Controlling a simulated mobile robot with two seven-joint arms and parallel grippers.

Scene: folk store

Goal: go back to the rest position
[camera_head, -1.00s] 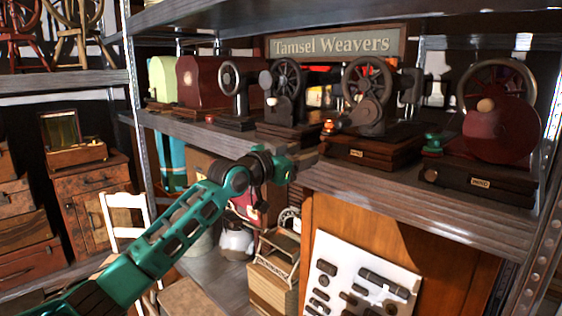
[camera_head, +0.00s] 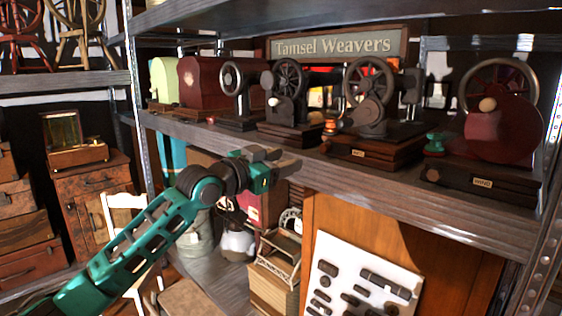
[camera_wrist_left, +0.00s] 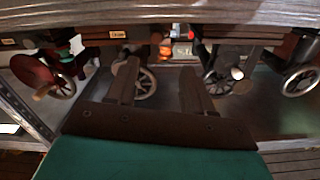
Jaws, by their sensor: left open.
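My left gripper (camera_head: 279,160) is at the front edge of the wooden shelf (camera_head: 420,202), in front of the row of sewing machines. Its green arm comes in from the lower left. In the left wrist view the two dark fingers of the left gripper (camera_wrist_left: 160,88) stand apart with nothing between them. The sewing machines appear upside down beyond them in that view. Whether the gripper touches the shelf edge I cannot tell. My right gripper is not in view.
Black sewing machines (camera_head: 370,112) and a dark red one (camera_head: 497,130) stand on the shelf. Below are a white tool board (camera_head: 362,280) and a small wooden rack (camera_head: 280,255). A white chair (camera_head: 124,222) and a wooden cabinet (camera_head: 92,205) stand at the left.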

